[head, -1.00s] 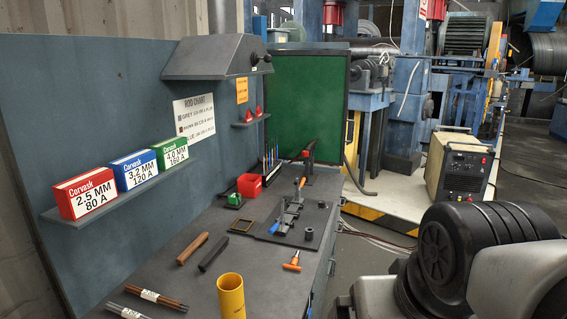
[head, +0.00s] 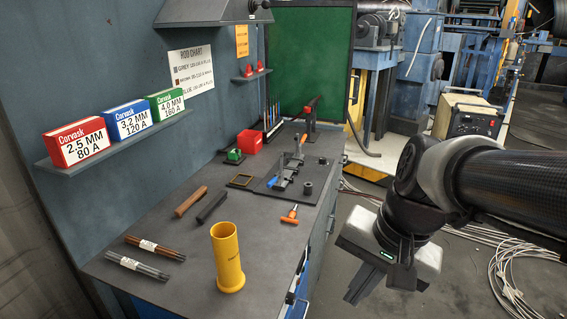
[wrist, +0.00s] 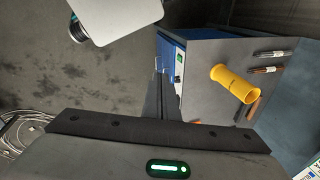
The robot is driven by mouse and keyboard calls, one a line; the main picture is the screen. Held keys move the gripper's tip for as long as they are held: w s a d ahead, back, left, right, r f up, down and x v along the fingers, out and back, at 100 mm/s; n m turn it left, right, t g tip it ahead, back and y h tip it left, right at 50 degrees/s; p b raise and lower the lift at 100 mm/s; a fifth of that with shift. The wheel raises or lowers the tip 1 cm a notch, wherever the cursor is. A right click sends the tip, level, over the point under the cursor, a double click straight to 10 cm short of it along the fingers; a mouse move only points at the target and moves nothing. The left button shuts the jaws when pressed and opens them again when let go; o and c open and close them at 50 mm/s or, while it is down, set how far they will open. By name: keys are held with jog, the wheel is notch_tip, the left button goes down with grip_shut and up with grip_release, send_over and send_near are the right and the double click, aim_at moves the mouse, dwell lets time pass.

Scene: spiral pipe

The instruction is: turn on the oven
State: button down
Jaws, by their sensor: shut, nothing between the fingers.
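No thing is plainly marked as an oven. A blue cabinet front (head: 299,284) shows below the bench's near right edge, mostly hidden from above. In the wrist view the blue front (wrist: 172,47) carries a pale panel (wrist: 179,67) with a small green spot; its setting is too small to read. My gripper (head: 357,290) hangs over the floor to the right of the bench, apart from it and pointing down. Its fingers (wrist: 160,97) are together and hold nothing.
A yellow tube (head: 228,257) stands upright near the bench's front edge. Rod bundles (head: 150,250), coloured boxes on a shelf (head: 97,165) and a clamp fixture lie further left or back. Cables (head: 500,250) lie on the floor to the right.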

jog(key=w+d+f+m+t+y+b, duration=0.1)
jog(key=w+f+m+y+b, duration=0.2)
jog(key=f+m, duration=0.8)
jog(key=w+d+f+m+t+y+b, duration=0.1)
jog(key=w+f+m+y+b, duration=0.3)
jog(key=f+m, duration=0.7)
jog(key=w+d+f+m+t+y+b, duration=0.1)
jog(key=w+f+m+y+b, duration=0.2)
jog(key=f+m, duration=0.9)
notch_tip(320, 180, down, 6)
jog(key=y+b, duration=0.3)
jog(key=b, duration=0.1)
jog(key=shift+w+r+t+y, duration=0.2)
jog(key=shift+r+t+y, duration=0.05)
jog(key=shift+t+y, duration=0.05)
jog(key=b+x, duration=0.2)
jog(key=x, duration=1.2)
jog(key=shift+b, duration=0.3)
